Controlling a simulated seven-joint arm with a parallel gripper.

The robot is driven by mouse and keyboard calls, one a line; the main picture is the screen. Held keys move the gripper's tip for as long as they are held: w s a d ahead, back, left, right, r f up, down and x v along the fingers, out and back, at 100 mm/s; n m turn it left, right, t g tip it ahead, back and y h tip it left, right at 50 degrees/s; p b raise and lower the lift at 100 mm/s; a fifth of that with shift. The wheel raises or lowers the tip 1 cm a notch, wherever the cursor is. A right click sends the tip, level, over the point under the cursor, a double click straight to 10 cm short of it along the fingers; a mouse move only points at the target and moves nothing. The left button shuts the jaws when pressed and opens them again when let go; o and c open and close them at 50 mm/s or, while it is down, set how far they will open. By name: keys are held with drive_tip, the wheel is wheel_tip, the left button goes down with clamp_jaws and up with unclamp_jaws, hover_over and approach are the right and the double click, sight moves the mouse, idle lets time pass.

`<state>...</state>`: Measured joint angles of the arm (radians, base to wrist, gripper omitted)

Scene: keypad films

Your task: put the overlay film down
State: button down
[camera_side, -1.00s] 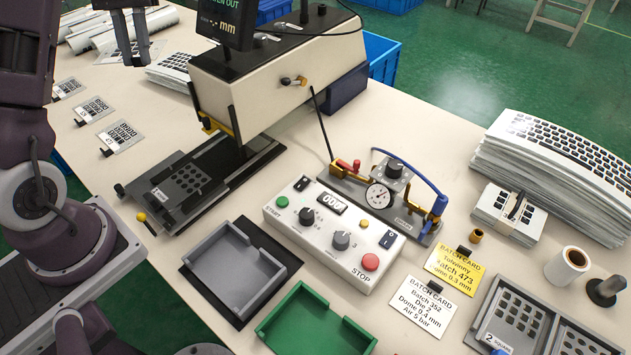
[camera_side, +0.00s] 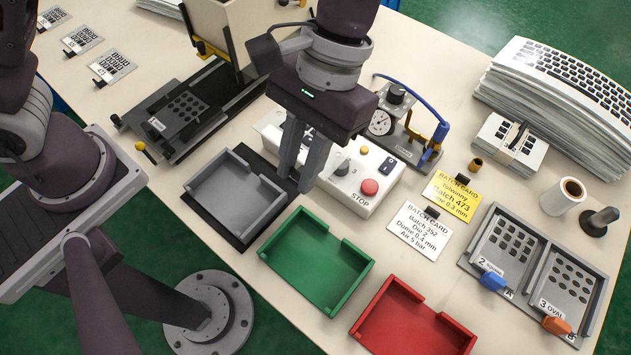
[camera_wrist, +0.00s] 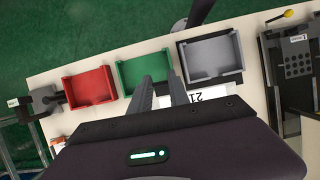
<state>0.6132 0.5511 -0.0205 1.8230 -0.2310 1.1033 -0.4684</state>
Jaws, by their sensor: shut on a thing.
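My gripper (camera_side: 299,178) points down in the side view, its fingers in front of the white control box, near the right corner of the grey tray (camera_side: 232,196). Its fingers (camera_wrist: 162,84) also show in the wrist view, shut. I cannot make out the film in the side view. The grey tray (camera_wrist: 212,57) is empty, as are the green tray (camera_side: 316,262) and red tray (camera_side: 412,322).
The control box (camera_side: 370,168) and gauge fixture (camera_side: 405,130) stand behind my gripper. A press with a die plate (camera_side: 180,115) is at left. Batch cards (camera_side: 420,230), a die rack (camera_side: 535,270) and film stacks (camera_side: 545,100) lie at right. Several printed films (camera_side: 112,66) lie back left.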

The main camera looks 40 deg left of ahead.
drive_tip(key=s+d+f, duration=0.5)
drive_tip(key=s+d, duration=0.3)
drive_tip(key=d, duration=0.2)
wheel_tip(320, 180, down, 10)
drive_tip(key=shift+s+a+r, duration=0.1)
drive_tip(key=shift+s+r, duration=0.05)
drive_tip(key=shift+r, duration=0.05)
drive_tip(key=shift+f, duration=0.55)
drive_tip(key=c, duration=1.2)
unclamp_jaws()
drive_tip(key=shift+c, duration=0.2)
drive_tip(key=shift+r, duration=0.35)
drive_tip(key=v, duration=1.2)
drive_tip(key=shift+a+r, duration=0.15)
drive_tip(key=shift+r, duration=0.1)
